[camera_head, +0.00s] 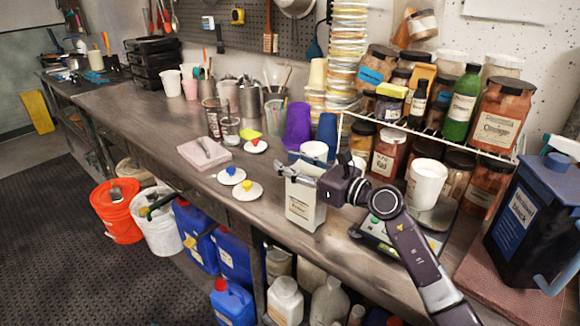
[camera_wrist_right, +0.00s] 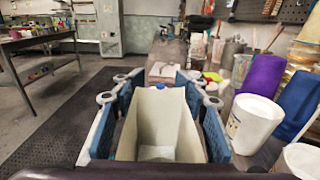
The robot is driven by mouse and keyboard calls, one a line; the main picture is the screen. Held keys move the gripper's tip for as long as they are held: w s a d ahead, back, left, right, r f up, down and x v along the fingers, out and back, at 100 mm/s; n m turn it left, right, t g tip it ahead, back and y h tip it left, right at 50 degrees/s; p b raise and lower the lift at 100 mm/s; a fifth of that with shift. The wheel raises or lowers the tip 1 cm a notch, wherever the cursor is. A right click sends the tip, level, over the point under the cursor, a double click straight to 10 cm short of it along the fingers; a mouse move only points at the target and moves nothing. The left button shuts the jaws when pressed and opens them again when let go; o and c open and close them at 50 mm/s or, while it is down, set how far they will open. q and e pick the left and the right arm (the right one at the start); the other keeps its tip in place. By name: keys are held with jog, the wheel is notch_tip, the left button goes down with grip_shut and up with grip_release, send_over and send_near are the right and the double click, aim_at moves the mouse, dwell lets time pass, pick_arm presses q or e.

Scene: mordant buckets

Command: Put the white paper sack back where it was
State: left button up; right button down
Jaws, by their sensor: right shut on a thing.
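The white paper sack (camera_head: 304,208) is an upright, open-topped pale sack with a printed label, near the front edge of the bench (camera_head: 262,222). My right gripper (camera_head: 309,174) is shut on its upper part. In the right wrist view, the blue-padded fingers (camera_wrist_right: 159,100) lie along both sides of the sack (camera_wrist_right: 160,128), and I look down into its open mouth. I cannot tell whether its base touches the bench. My left gripper is not in view.
A scale (camera_head: 376,238), white cup (camera_head: 427,182) and jar rack (camera_head: 430,134) stand right. A blue jug (camera_head: 533,212) is far right. Buckets (camera_head: 117,210) stand below.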

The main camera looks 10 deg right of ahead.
jog(key=shift+f, duration=0.3)
jog(key=shift+f, duration=0.15)
jog(key=c, duration=1.1)
grip_release()
jog(key=shift+c, duration=0.2)
